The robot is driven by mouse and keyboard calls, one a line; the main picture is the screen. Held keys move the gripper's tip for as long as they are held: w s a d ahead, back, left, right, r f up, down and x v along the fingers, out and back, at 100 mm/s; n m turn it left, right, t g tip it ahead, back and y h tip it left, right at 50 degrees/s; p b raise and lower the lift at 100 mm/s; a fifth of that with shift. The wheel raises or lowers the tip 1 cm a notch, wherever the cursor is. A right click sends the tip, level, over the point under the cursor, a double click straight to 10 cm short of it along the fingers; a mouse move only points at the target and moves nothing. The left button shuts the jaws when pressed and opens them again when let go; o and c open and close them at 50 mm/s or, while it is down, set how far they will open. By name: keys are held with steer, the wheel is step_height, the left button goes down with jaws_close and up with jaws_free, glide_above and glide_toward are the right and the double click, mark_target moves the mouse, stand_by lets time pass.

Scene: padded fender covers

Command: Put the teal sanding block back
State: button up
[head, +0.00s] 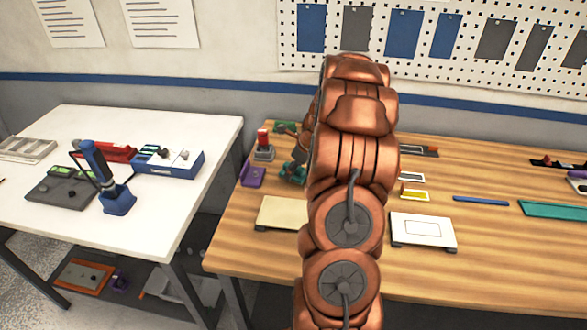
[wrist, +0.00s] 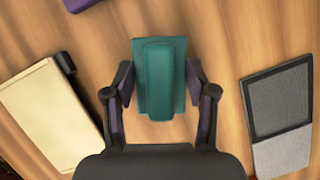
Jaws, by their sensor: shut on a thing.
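The teal sanding block (wrist: 160,70) is in the middle of the wrist view, with a raised rounded grip on a flat, wider base. My gripper (wrist: 160,90) has one finger on each side of it and is shut on it. In the head view the teal sanding block (head: 292,174) shows just left of my arm, low at the wooden table, under my gripper (head: 294,165). I cannot tell whether its base touches the table. No marked place for the block can be made out for certain.
A cream board (wrist: 45,105) lies left of the block and a grey framed pad (wrist: 285,100) lies right. A purple item (head: 253,177) and a red-topped grey item (head: 264,147) are nearby. A white framed panel (head: 422,230) lies right of my arm. Bare wood surrounds the block.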

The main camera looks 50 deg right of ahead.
steer(key=shift+f, duration=0.55)
stand_by(0.4)
steer(key=o, duration=1.2)
steer(key=shift+r, duration=0.1)
steer(key=v, duration=1.1)
steer(key=shift+s+r, duration=0.2)
steer(key=shift+r, duration=0.15)
